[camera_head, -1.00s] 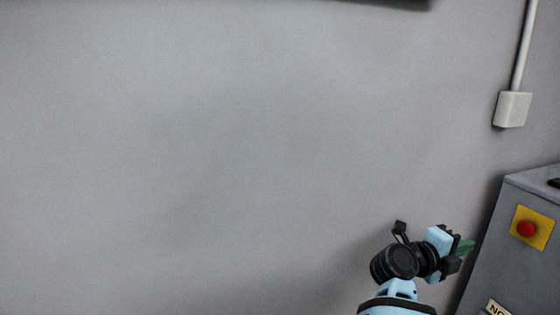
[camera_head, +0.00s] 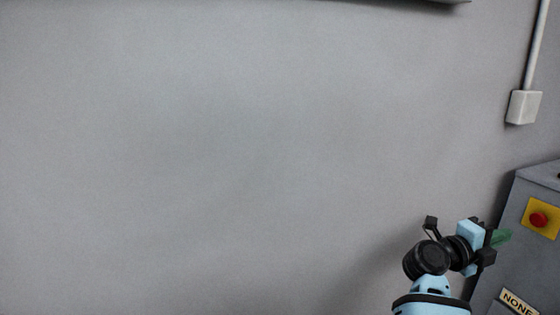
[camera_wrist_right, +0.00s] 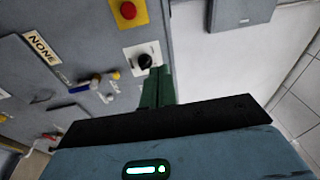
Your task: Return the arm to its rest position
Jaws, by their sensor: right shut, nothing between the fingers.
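My right arm and gripper (camera_head: 502,237) show at the lower right of the head view, light blue and black with green fingers. My left gripper is in neither view.
The grey cabinet (camera_head: 507,270) at the right carries a red button (camera_head: 538,220) on a yellow plate and a "NONE" label (camera_head: 517,303). The wrist view also shows a black knob (camera_wrist_right: 145,61). A conduit box (camera_head: 524,107) is on the grey wall (camera_head: 220,150).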

